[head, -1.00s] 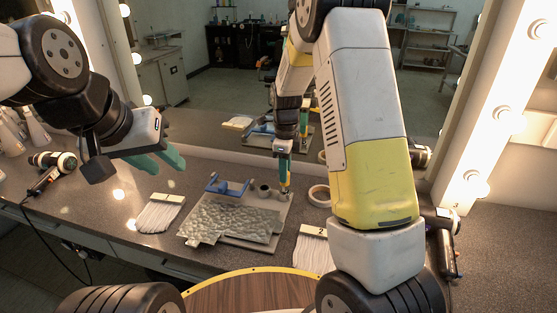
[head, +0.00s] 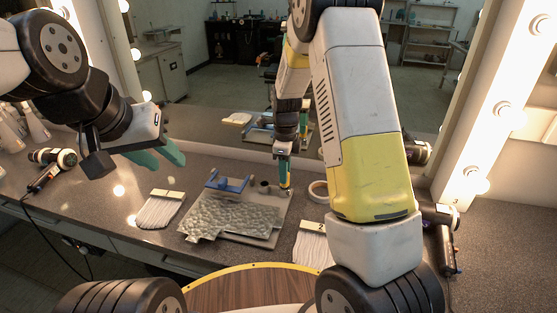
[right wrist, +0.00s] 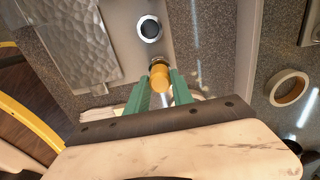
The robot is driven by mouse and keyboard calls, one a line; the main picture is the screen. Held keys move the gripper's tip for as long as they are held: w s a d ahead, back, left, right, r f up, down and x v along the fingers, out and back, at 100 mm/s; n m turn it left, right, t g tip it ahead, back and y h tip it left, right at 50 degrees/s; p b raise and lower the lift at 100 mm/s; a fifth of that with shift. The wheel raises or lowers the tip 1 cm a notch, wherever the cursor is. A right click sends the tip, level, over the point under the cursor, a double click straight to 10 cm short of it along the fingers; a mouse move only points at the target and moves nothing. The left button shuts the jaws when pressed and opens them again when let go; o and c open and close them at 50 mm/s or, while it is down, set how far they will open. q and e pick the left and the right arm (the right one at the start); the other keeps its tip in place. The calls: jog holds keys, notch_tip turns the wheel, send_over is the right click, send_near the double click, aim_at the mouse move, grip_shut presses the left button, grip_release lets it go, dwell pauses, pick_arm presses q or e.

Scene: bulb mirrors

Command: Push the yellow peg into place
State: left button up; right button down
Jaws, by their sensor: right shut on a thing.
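The yellow peg (right wrist: 160,79) is between the green fingers of my right gripper (right wrist: 160,90) in the right wrist view, with its far end at a dark round spot on the grey board (right wrist: 155,60). I cannot tell how deep it sits. In the head view my right gripper (head: 284,178) points down over the right back part of the grey board (head: 277,229); the peg shows there as a small yellow patch. My left gripper (head: 165,158) is raised over the counter at the left, its green fingers apart and empty.
A hammered metal sheet (head: 230,217) covers much of the board. A blue bracket (head: 228,184) and a dark-topped round piece (right wrist: 149,29) stand on it. Brushes (head: 158,210) (head: 312,246) lie at both sides. A tape roll (right wrist: 288,88) lies to the right.

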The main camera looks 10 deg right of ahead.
jog(key=shift+f, duration=0.35)
jog(key=c, duration=1)
grip_release()
jog(key=shift+c, duration=0.2)
jog(key=shift+o, duration=0.2)
jog(key=o, duration=0.4)
jog(key=shift+o, duration=0.2)
jog(key=shift+r, duration=3)
